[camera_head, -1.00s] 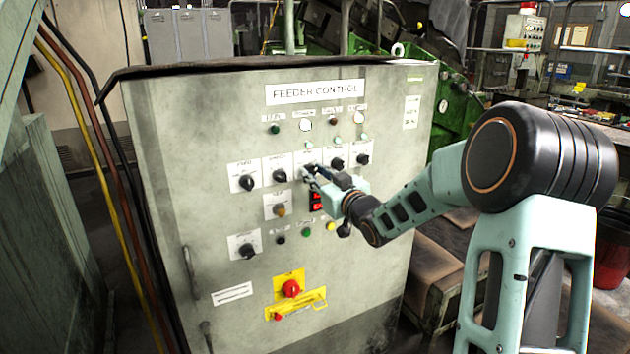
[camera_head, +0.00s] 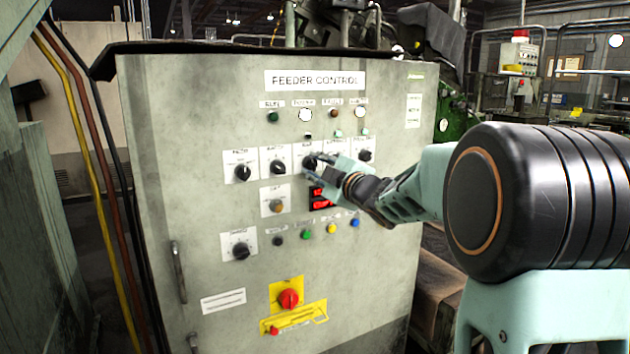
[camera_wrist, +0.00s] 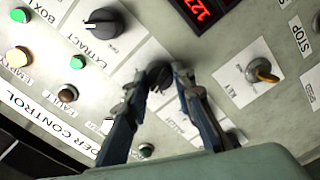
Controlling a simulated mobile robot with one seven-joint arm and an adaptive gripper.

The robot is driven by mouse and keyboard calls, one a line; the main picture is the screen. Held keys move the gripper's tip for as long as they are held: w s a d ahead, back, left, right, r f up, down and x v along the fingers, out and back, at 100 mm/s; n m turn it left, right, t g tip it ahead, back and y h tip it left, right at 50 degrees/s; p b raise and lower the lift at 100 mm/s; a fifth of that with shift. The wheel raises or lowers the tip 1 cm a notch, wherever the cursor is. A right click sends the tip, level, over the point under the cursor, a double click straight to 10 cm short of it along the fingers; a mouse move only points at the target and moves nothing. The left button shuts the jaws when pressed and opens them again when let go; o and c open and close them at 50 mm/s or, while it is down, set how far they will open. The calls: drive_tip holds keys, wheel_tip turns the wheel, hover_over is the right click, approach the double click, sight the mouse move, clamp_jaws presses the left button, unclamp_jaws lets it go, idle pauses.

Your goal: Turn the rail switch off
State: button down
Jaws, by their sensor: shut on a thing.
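The feeder control panel (camera_head: 190,140) is a grey cabinet door with rows of black rotary knobs. My gripper (camera_head: 314,170) is at the third knob (camera_head: 309,161) of the upper row, reaching in from the right. In the wrist view my gripper's fingers (camera_wrist: 164,76) are closed around that black knob (camera_wrist: 160,80), one on each side. The fingers hide much of the knob and its label, so I cannot read the name or tell the pointer's direction. The EXTRACT knob (camera_wrist: 103,23) is beside it.
A red digital display (camera_head: 321,199) is just below my gripper. An orange-tipped switch (camera_head: 277,206) is to its lower left. A red emergency knob (camera_head: 288,299) on yellow is lower down. Lamps, including a white one (camera_head: 305,115), sit above. A door handle (camera_head: 178,271) projects at left.

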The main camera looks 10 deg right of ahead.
drive_tip(key=n+b, duration=0.3)
drive_tip(key=n, duration=0.1)
drive_tip(key=shift+f, duration=0.15)
drive_tip(key=shift+n+b, duration=0.7)
drive_tip(key=shift+n, duration=0.1)
drive_tip(key=c, duration=1.6)
unclamp_jaws()
drive_tip(key=v, duration=1.2)
